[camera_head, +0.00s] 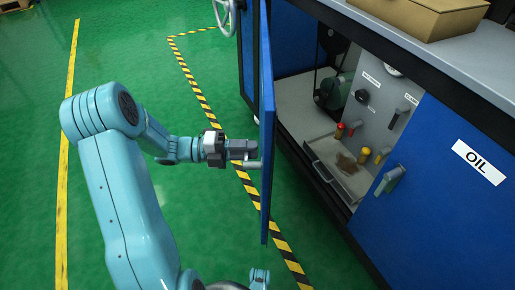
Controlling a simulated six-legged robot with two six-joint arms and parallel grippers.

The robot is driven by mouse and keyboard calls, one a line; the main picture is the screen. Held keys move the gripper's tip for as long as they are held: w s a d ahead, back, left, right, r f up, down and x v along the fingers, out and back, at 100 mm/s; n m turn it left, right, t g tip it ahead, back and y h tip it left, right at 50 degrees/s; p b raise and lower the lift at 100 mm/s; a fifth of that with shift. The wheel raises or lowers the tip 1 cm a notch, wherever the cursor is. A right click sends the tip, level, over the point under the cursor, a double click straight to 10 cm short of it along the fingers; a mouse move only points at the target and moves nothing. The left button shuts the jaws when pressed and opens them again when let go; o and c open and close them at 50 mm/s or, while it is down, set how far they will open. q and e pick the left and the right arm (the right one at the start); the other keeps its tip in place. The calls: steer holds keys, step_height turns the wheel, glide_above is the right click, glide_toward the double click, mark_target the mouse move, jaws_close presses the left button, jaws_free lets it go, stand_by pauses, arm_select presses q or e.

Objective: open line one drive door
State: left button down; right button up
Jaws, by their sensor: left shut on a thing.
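The blue drive door (267,120) stands swung open, seen nearly edge-on, to the left of the cabinet opening. My left gripper (250,155) is at the door's outer face, shut on its handle (253,164), a small light bar. The cabinet interior (330,110) is exposed, with a dark green motor-like unit (338,92), a grey panel with red and yellow knobs, and a grey tray (325,168) at the bottom. My right gripper cannot be made out.
A second blue door labelled OIL (478,162), with a grey handle (389,180), is closed at the right. A cardboard box (425,15) sits on the grey top. A handwheel (224,17) is at the far end. Green floor with striped tape (205,103) is clear at left.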

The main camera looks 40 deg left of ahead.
arm_select(q)
steer(key=shift+r, duration=0.1)
steer(key=c, duration=1.1)
jaws_free()
steer(key=p+v, duration=0.4)
steer(key=v, duration=1.2)
steer(key=shift+s, duration=0.15)
arm_select(e)
steer(key=shift+g, duration=0.5)
steer(key=s+r, duration=0.1)
steer(key=r, duration=0.1)
steer(key=s+r, duration=0.1)
steer(key=r, duration=0.1)
steer(key=shift+s+a+r, duration=0.1)
steer(key=shift+s+a, duration=0.25)
arm_select(q)
steer(key=shift+a, duration=0.1)
jaws_close()
